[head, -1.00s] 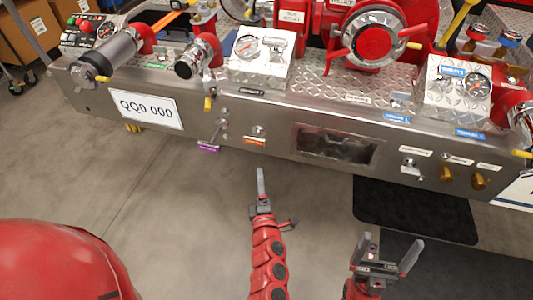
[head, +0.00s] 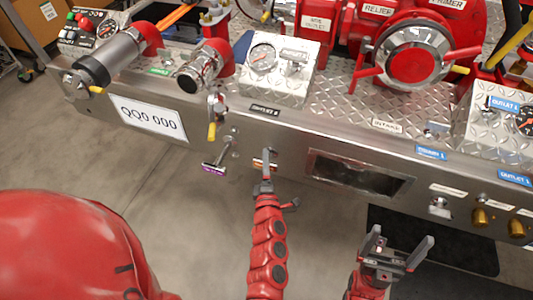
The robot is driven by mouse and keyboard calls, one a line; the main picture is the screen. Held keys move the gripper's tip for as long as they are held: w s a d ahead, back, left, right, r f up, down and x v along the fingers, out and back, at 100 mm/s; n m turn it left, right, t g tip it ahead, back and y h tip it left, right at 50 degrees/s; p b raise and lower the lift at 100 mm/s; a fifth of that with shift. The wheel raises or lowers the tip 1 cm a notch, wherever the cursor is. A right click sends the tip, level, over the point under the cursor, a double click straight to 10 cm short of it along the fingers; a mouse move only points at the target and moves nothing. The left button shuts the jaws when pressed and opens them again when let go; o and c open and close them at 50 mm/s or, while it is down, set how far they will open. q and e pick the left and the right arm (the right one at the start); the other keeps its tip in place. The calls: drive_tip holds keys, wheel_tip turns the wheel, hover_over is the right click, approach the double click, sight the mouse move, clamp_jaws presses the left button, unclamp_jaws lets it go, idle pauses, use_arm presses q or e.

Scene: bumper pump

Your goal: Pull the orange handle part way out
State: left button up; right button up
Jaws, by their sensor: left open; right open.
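The orange-tagged handle (head: 272,154) is a small metal pull on the bumper's front panel, with an orange label (head: 258,163) below it. It is mostly hidden behind my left gripper (head: 266,168), so its grasp part is hard to make out. The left gripper is open, seen nearly edge-on, with its upright finger in front of the orange label. I cannot tell whether it touches the handle. My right gripper (head: 400,250) is open and empty, low and to the right, apart from the bumper.
A metal T-handle (head: 215,163) with a purple label sticks out to the left of the orange one. A dark rectangular opening (head: 358,178) is to the right. Brass caps (head: 480,217) sit farther right. The floor below is clear, with a black mat at right.

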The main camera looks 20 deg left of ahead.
use_arm(q)
drive_tip(key=shift+s+r, duration=0.1)
drive_tip(key=shift+c, duration=0.2)
clamp_jaws()
idle(1.2)
